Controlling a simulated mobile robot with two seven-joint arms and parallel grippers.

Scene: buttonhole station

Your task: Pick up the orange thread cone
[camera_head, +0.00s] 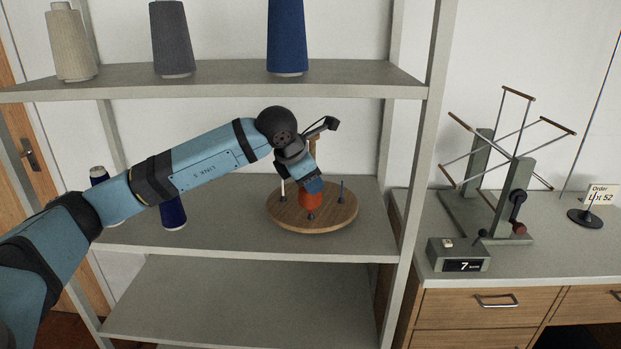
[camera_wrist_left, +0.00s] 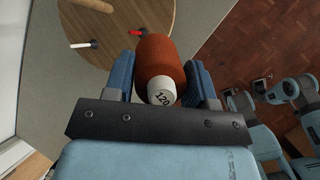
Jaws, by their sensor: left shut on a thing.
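The orange thread cone (camera_head: 311,201) stands at the front part of the round wooden board (camera_head: 338,218) on the middle shelf. My left gripper (camera_head: 312,187) reaches down over it from the left and covers its upper part in the head view. In the left wrist view the orange cone (camera_wrist_left: 163,62), with a white tip marked 120, sits between the two blue fingers of my left gripper (camera_wrist_left: 163,82), which is shut on it. From these views I cannot tell whether the cone's base touches the board. My right gripper is not clearly in view.
Small pegs (camera_head: 342,188) stand on the board near the gripper. Dark blue cones (camera_head: 173,214) stand left on the same shelf, partly behind my arm. Beige, grey and blue (camera_head: 287,38) cones stand on the upper shelf (camera_head: 230,80). A yarn winder (camera_head: 515,200) is on the right counter.

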